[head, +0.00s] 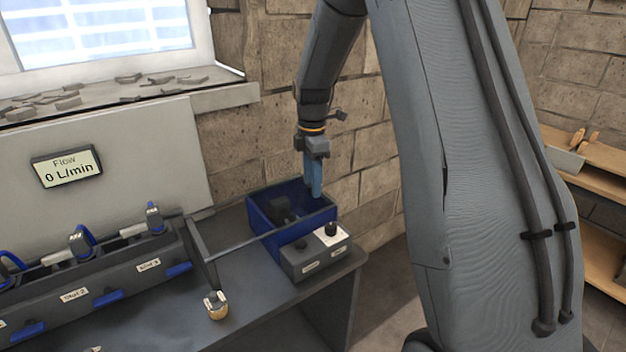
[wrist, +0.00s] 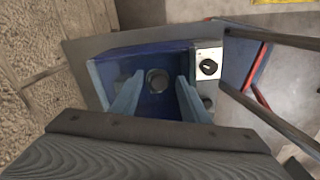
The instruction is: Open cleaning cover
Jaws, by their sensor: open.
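A blue open-topped box (head: 258,219) stands on the bench end against the brick wall, with a dark part inside. My gripper (head: 315,196) points down over it, its pale blue fingers apart with nothing held between them. In the wrist view the two fingers (wrist: 157,92) reach over the blue box (wrist: 110,58), on either side of a dark round knob (wrist: 157,80). I cannot tell whether the knob is touched. No part is labelled as the cleaning cover, so I cannot tell which it is.
A grey control box (head: 305,263) with a black knob on a white plate (head: 331,235) stands in front of the blue box. A dark slotted rack (head: 85,285) and thin bars (head: 240,246) lie left. A flow display (head: 67,167) reads 0 L/min. Wooden shelves (head: 600,160) stand right.

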